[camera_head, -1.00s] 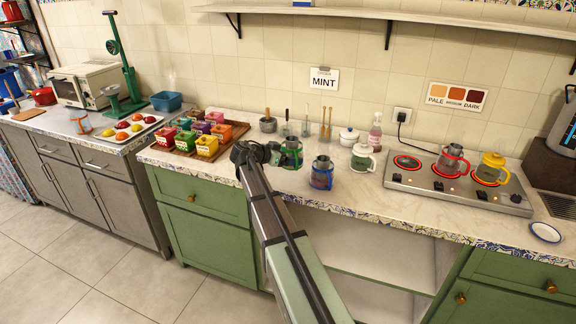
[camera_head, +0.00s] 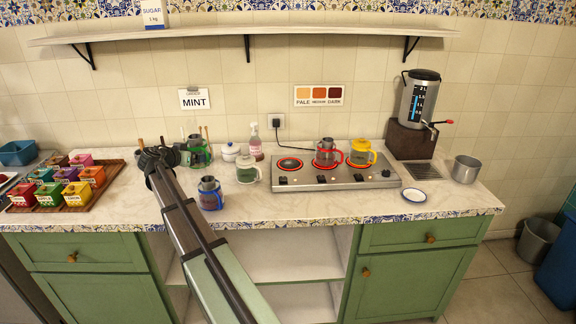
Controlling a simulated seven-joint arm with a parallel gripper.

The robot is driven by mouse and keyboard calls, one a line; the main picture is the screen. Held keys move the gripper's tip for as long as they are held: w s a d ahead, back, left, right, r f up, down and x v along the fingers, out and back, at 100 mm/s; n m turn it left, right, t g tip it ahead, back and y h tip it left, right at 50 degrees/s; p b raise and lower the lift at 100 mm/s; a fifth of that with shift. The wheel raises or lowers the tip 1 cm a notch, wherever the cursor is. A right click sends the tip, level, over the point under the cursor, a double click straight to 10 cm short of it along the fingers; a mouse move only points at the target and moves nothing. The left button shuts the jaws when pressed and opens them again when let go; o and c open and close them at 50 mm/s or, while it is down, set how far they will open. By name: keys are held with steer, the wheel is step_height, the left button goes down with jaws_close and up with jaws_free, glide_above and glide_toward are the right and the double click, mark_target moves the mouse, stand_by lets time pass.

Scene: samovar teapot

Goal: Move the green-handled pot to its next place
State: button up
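The green-handled pot (camera_head: 198,153) is a dark, glassy pot with green bands. It is in the head view, left of the white sugar bowl and behind the blue-handled pot (camera_head: 209,193). My gripper (camera_head: 182,156) reaches it from the left and appears shut on its handle side. The fingertips are small and partly hidden by the wrist. The pot looks upright; whether it clears the counter is hard to see. A red-handled pot (camera_head: 326,153) and a yellow-handled pot (camera_head: 361,153) stand on the hot plate (camera_head: 300,182).
The hot plate's left burner (camera_head: 289,163) is empty. A tray of colored boxes (camera_head: 103,187) lies left. An urn (camera_head: 418,105) stands right.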

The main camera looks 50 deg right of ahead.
steer(key=s+d+r+n+t, duration=0.1)
steer(key=s+d+r, duration=0.2)
steer(key=d, duration=0.9)
steer(key=s+d+r+n+t, duration=0.1)
steer(key=s+d+r, duration=0.2)
steer(key=d, duration=0.9)
steer(key=s+d+f+m+g, duration=0.3)
steer(key=s+d+f, duration=0.2)
steer(key=s+d, duration=0.4)
steer(key=shift+h, duration=0.3)
steer(key=shift+d+f, duration=0.2)
steer(key=shift+f, duration=4.55)
steer(key=shift+f, duration=0.1)
steer(key=o, duration=1)
